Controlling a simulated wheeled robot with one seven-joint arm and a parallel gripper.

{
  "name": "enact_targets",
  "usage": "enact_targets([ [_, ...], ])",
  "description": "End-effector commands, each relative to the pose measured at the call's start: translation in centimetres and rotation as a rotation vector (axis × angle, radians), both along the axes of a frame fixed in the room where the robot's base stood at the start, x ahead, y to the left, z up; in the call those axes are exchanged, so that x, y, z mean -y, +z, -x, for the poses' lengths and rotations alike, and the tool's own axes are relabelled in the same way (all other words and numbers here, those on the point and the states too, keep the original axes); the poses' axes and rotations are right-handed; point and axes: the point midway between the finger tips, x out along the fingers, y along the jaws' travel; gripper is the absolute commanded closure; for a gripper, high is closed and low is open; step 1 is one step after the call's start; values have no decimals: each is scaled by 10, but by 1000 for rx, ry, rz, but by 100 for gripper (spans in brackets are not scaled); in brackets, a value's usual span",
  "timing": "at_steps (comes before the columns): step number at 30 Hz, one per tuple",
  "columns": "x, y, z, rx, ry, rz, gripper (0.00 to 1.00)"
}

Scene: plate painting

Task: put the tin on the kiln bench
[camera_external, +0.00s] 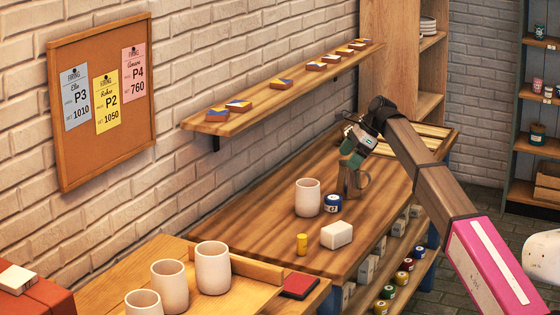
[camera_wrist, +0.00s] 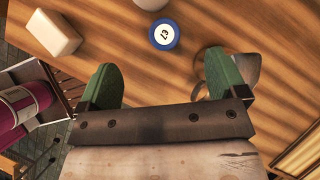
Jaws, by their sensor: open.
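A small round blue tin (camera_external: 333,203) with a white label and dark number stands upright on the wooden bench (camera_external: 250,225). In the wrist view its round top (camera_wrist: 164,34) shows at the upper middle, beyond the gap between my fingers. My gripper (camera_external: 352,160) has green fingers and hangs above the bench, to the upper right of the tin. In the wrist view my gripper (camera_wrist: 165,72) is open, with nothing between its fingers. A grey-brown vessel with a handle (camera_external: 363,182) stands below my gripper, partly hidden by it. Which bench is the kiln bench I cannot tell.
A white cup (camera_external: 307,198) stands close left of the tin. Several cups stand on a lower-left wooden surface (camera_external: 235,297). A wall shelf (camera_external: 260,108) runs above the bench.

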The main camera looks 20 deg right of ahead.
Motion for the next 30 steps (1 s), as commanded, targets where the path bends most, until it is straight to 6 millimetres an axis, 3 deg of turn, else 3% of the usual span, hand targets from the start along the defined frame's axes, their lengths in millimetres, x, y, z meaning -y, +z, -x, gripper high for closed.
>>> enact_targets([
  [9, 30, 5, 17, 56, -126, -329, 9],
  [20, 60, 19, 28, 94, -236, -589, 9],
  [30, 59, -40, 27, 92, -236, -592, 9],
])
